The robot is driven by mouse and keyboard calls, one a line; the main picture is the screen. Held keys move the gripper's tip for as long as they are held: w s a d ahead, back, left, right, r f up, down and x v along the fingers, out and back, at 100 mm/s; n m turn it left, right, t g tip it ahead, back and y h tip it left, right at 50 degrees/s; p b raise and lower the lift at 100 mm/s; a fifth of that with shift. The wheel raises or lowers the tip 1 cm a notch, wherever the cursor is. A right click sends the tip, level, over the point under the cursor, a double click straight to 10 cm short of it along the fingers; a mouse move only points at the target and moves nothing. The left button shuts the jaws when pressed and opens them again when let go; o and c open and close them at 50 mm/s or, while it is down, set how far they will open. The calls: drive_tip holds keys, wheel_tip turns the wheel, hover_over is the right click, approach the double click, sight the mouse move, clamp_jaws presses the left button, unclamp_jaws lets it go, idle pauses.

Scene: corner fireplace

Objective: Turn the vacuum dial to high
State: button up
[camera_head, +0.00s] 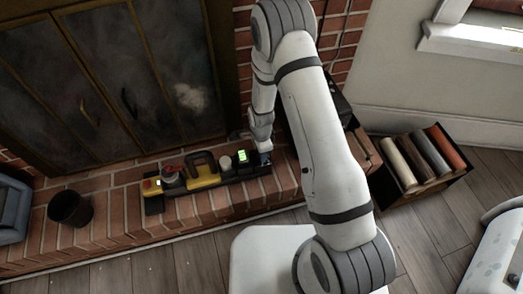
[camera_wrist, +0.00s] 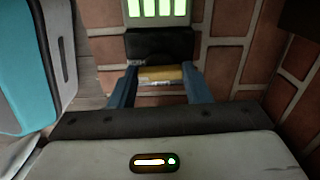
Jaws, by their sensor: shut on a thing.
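The vacuum (camera_head: 205,180) is a long low device in black and yellow, lying on the brick hearth in the head view. It has a yellow handle, a pale round part and a small lit green display (camera_head: 242,156) near its right end. My gripper (camera_head: 264,157) is down at that right end. In the wrist view, the blue fingers of my gripper (camera_wrist: 160,88) stand on both sides of a yellow-brown dial (camera_wrist: 165,75) and are shut on it. Above the dial are a black block (camera_wrist: 160,44) and the display with green bars (camera_wrist: 155,8). Small pale lettering beside the dial is unreadable.
A black bin (camera_head: 70,208) stands left of the vacuum on the hearth. Dark fireplace doors (camera_head: 120,80) are behind. A black crate (camera_head: 430,182) with several coloured rolls sits on the floor at right. A blue-grey object (camera_head: 12,208) is at the left edge.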

drive_tip(key=shift+m, duration=0.5)
drive_tip(key=o, duration=0.7)
drive_tip(key=shift+r, duration=0.1)
wheel_tip(320, 180, up, 8)
drive_tip(key=shift+f+p, duration=0.2)
drive_tip(key=shift+p, duration=0.95)
